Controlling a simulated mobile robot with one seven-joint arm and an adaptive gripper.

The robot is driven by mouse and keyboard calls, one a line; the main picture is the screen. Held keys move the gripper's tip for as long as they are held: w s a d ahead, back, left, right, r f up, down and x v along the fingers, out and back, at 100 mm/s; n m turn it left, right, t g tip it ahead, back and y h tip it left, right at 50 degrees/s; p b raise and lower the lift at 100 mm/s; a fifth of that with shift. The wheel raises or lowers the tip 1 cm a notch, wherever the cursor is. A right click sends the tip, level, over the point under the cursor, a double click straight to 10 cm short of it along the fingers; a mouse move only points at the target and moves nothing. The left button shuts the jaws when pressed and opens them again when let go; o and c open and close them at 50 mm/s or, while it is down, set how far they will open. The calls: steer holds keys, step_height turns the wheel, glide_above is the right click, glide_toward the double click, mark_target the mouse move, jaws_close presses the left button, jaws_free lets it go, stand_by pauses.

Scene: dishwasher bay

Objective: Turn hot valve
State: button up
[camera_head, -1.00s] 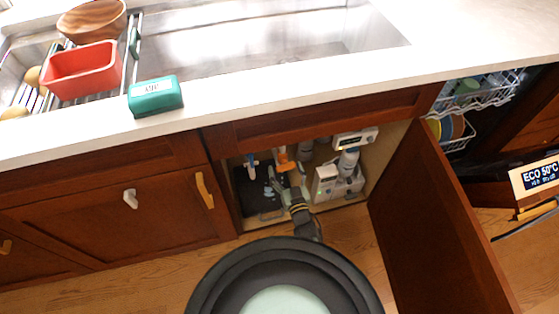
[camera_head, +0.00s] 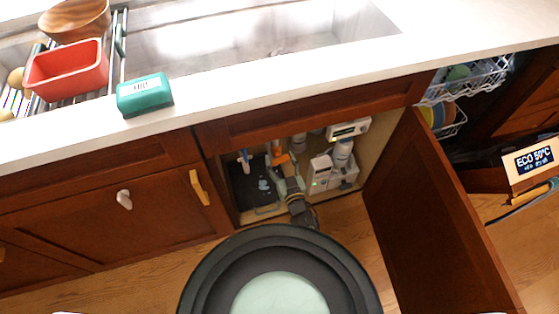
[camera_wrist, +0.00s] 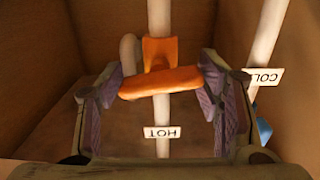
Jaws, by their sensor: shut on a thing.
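The orange hot valve (camera_wrist: 160,82) sits on a pale vertical pipe in the wrist view, with its bar handle lying crosswise and slightly tilted. A label reading HOT (camera_wrist: 162,132) shows upside down below it. My gripper (camera_wrist: 161,84) has one finger at each end of the orange handle and is shut on it. In the head view, the orange valve (camera_head: 279,157) is inside the open cabinet under the sink, with my gripper (camera_head: 285,174) just in front of it. The blue cold valve (camera_head: 245,157) is to its left; in the wrist view its blue part (camera_wrist: 264,131) is mostly hidden behind my right finger.
The cabinet door (camera_head: 435,215) stands open at the right. A white unit with a bottle (camera_head: 335,170) is right of my gripper inside the cabinet. A dishwasher rack (camera_head: 470,80) is farther right.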

steer(key=shift+a, duration=0.3)
steer(key=shift+c, duration=1.2)
steer(key=shift+a+f+m+b, duration=0.15)
steer(key=shift+m+b, duration=0.15)
steer(key=shift+b, duration=0.35)
steer(key=shift+m+b, duration=0.3)
steer(key=shift+m, duration=0.1)
steer(key=shift+a+r+m, duration=0.1)
steer(key=shift+r+m, duration=0.15)
steer(key=shift+m, duration=0.05)
steer(key=o, duration=1)
steer(key=shift+d, duration=0.25)
